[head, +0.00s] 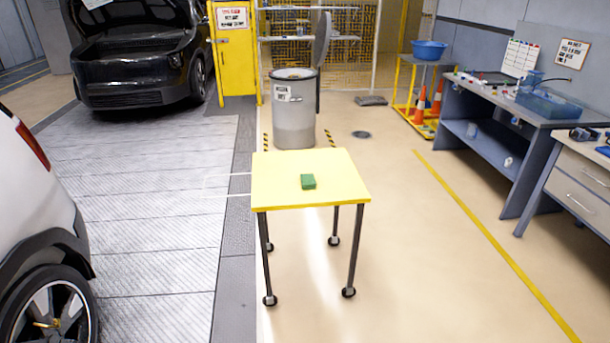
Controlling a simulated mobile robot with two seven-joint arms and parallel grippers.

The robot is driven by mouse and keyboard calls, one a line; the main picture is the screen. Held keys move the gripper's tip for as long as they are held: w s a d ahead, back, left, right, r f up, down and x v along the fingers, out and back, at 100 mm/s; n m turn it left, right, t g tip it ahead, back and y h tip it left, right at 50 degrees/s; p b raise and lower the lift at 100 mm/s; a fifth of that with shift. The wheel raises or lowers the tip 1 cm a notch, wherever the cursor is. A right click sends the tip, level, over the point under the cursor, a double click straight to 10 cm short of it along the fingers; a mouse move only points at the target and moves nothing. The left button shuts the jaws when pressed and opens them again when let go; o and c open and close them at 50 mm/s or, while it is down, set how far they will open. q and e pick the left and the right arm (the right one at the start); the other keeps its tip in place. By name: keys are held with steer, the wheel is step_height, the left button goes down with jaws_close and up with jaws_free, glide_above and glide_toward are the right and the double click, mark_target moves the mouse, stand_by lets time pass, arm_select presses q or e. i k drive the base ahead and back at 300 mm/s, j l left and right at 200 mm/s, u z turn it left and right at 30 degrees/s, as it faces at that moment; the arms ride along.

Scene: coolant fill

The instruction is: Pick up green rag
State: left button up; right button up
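A small green rag (308,181), shaped like a folded block, lies on the yellow top of a wheeled table (281,169) in the middle of the head view. It sits a little right of the middle of the tabletop, and nothing else lies there. Neither of my grippers shows in the head view, so their distance from the rag cannot be seen.
A grey drum (295,120) with a raised lid stands behind the table. A white car (38,210) is at left, a black car (135,55) at back left. A workbench (530,110) lines the right. The floor (420,270) right of the table is clear.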

mark_target(308, 181)
steer(key=i+j, duration=0.3)
steer(key=i+j+z, duration=0.15)
steer(key=i+j, duration=0.5)
steer(key=j, duration=0.2)
steer(key=i+j+z, duration=0.15)
steer(key=i+j, duration=0.4)
steer(key=j, duration=0.3)
steer(key=l+z, duration=0.05)
